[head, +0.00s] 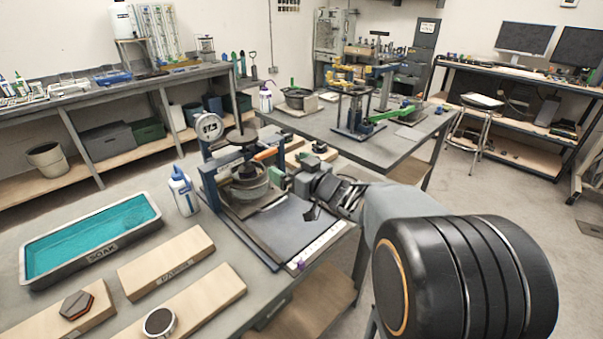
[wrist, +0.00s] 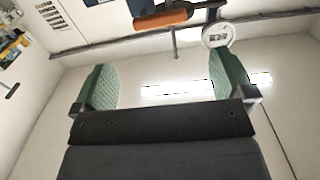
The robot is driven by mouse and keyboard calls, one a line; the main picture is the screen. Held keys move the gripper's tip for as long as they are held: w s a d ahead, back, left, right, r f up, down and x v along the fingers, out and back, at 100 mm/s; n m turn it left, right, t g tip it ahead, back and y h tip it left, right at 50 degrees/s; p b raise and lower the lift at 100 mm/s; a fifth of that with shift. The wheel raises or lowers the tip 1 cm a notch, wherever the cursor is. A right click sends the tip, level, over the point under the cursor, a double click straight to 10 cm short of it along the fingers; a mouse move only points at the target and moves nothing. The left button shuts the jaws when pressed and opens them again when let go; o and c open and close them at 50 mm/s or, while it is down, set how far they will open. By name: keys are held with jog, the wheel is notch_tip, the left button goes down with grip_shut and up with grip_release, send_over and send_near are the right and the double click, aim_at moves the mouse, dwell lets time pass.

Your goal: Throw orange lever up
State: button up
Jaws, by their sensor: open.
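The orange lever (head: 265,154) sticks out to the right from the blue-framed press (head: 210,178) on the near bench. In the wrist view, the orange lever (wrist: 160,20) lies across the top, a grey rod joining its right end. My gripper (head: 281,164) is just right of the press, close to the lever in the head view. In the wrist view, my gripper (wrist: 161,62) has its two green pads wide apart, with nothing between them. The lever shows beyond the fingertips, and I see no contact. The lever's far end is partly hidden in the head view.
A round dial gauge (head: 209,126) tops the press; it also shows in the wrist view (wrist: 218,34). A second bench (head: 385,148) stands behind.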

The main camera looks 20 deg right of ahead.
jog(key=shift+v, duration=2)
jog(key=s+d+f+m+g+h+p, duration=0.2)
jog(key=s+d+f+m+g+h, duration=0.45)
jog(key=d+h, duration=0.4)
jog(key=s+a+r+n+g+y+p, duration=0.1)
jog(key=s+a+r+g+y+p, duration=0.1)
jog(key=s+a, duration=0.3)
jog(key=s+a+r+n+g+y+p, duration=0.1)
jog(key=s+a+g+p, duration=0.3)
jog(key=a, duration=0.7)
jog(key=shift+s+a+r+y, duration=0.15)
jog(key=shift+s+r+y, duration=0.3)
jog(key=shift+s, duration=0.05)
